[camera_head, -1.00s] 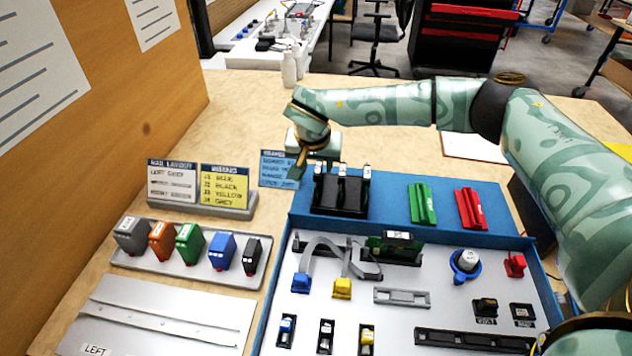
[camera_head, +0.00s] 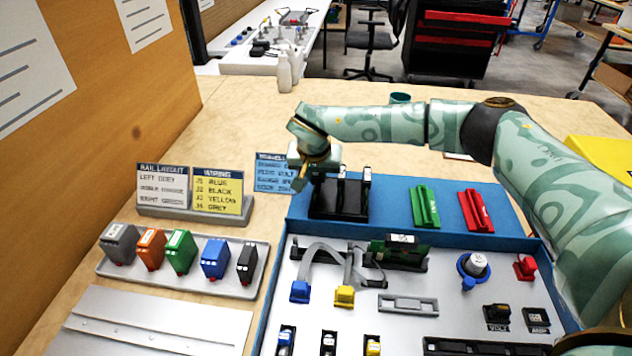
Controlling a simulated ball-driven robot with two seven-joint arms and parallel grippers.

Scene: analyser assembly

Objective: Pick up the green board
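The green board (camera_head: 382,249) is a small upright circuit board with a white label on top. It sits in a black holder (camera_head: 415,262) near the upper middle of the grey panel. My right gripper (camera_head: 300,181) is at the end of the patterned green arm from the right. It is left of and beyond the board, near the black block with white-topped parts, and clear of the board. Its fingers are small and partly hidden, so I cannot tell their opening. My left gripper is out of view.
The black block (camera_head: 340,198), a green piece (camera_head: 424,208) and a red piece (camera_head: 475,211) lie on the blue strip behind the board. Grey cables with a blue plug (camera_head: 299,292) and yellow plug (camera_head: 344,296) lie left of it. A rack of coloured modules (camera_head: 257,285) stands left.

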